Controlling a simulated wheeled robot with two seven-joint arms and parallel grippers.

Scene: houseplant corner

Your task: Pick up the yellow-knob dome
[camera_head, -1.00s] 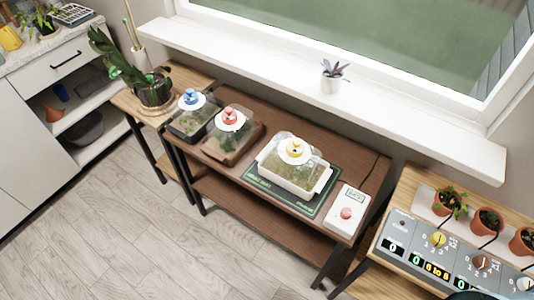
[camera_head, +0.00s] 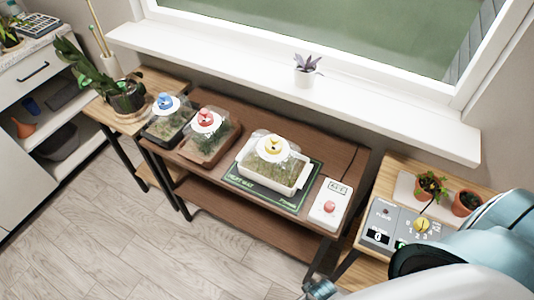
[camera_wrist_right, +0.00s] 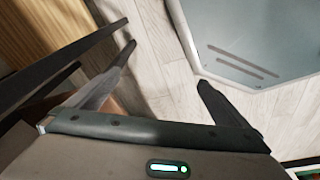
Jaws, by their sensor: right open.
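The yellow-knob dome (camera_head: 262,146) is a clear cover with a white disc and a yellow knob on top. It sits on a white tray (camera_head: 270,184) of green growth, which stands on a dark green heat mat (camera_head: 240,181) on the brown table. My right arm comes in from the lower right in the head view, and its gripper is not clearly shown there. In the right wrist view my right gripper (camera_wrist_right: 168,75) is open and empty, above the floor and away from the dome. My left gripper is not in view.
A blue-knob dome (camera_head: 165,106) and a red-knob dome (camera_head: 205,123) stand left on the same table. A white controller (camera_head: 329,205) lies right of the mat. A side table at right holds a control panel (camera_head: 383,222) and pots. A window sill (camera_head: 230,60) runs behind.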

